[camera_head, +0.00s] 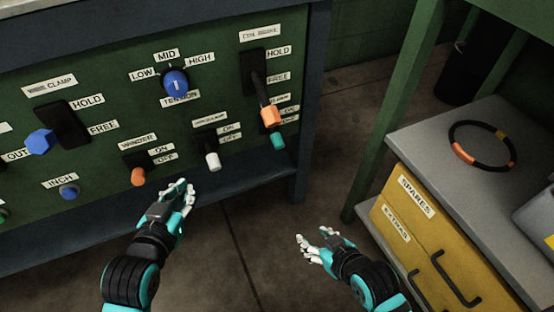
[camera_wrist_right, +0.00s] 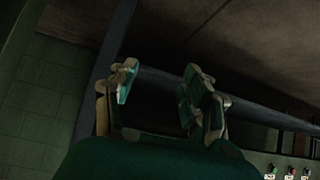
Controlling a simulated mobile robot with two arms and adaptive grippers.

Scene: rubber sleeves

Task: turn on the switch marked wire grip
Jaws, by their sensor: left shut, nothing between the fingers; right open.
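The green control panel (camera_head: 110,120) fills the upper left of the head view. Its lower row has toggle switches with ON and OFF labels: an orange-tipped one (camera_head: 138,176) under WINDER, a white-tipped one (camera_head: 212,160) under a blurred label (camera_head: 210,119), and a teal-tipped one (camera_head: 278,141) whose label is partly hidden by the orange-ended lever. I cannot read "wire grip" on any label. My left gripper (camera_head: 184,188) is shut and empty, just below and between the orange and white switches. My right gripper (camera_head: 312,240) is open and empty, right of the panel; its fingers show in the wrist view (camera_wrist_right: 158,88).
Above the switches are a blue TENSION knob (camera_head: 175,84), an orange-ended lever (camera_head: 269,115) and a blue-ended clamp lever (camera_head: 40,141). A dark ledge (camera_head: 100,222) runs below the panel. A grey-topped yellow cabinet (camera_head: 400,225) stands right, bearing a black-and-orange ring (camera_head: 464,152). Floor between is clear.

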